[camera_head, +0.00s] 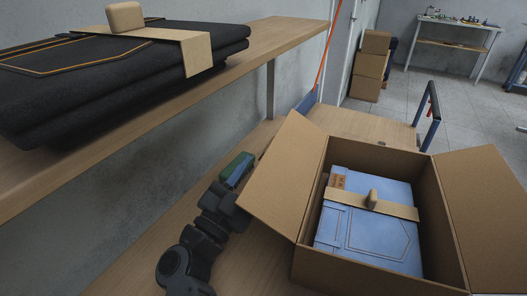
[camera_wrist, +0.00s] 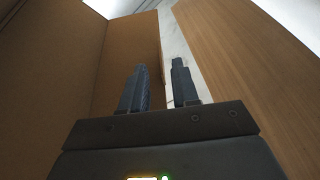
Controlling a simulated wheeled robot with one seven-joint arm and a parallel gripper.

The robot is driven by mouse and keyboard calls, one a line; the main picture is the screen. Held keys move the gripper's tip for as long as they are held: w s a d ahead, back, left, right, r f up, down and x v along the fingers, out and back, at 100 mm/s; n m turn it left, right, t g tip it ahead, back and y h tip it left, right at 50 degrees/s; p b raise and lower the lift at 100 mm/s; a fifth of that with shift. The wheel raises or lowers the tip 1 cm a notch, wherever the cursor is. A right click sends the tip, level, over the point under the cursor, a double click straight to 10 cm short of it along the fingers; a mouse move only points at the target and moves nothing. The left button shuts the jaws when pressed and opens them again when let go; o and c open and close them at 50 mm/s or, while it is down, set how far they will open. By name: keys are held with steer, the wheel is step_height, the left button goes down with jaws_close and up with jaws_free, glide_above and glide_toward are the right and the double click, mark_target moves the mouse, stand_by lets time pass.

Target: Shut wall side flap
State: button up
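The open cardboard box (camera_head: 385,278) stands on the wooden surface at the right of the head view. Its wall side flap (camera_head: 283,172) leans outward to the left. The opposite flap (camera_head: 487,212) is also spread outward. In the wrist view, a large brown cardboard panel (camera_wrist: 115,62), apparently that flap, fills the left side. My gripper (camera_wrist: 158,66) has its two dark fingers apart with nothing clearly held between them. The panel's edge appears behind the finger gap; I cannot tell whether they touch. In the head view, my gripper's tips are hidden behind the wall side flap.
Folded light-blue jeans (camera_head: 345,248) with a tan band and knob (camera_head: 373,196) lie in the box. A wooden shelf (camera_head: 272,38) with folded dark trousers (camera_head: 110,82) overhangs at upper left. The wall (camera_head: 160,130) stands close behind my arm.

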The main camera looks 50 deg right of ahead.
mark_target(261, 156)
steer(key=p+x, duration=0.1)
steer(key=x, duration=0.3)
steer(key=shift+d+r, duration=0.15)
steer(key=shift+d, duration=0.2)
jaws_close()
stand_by(1.2)
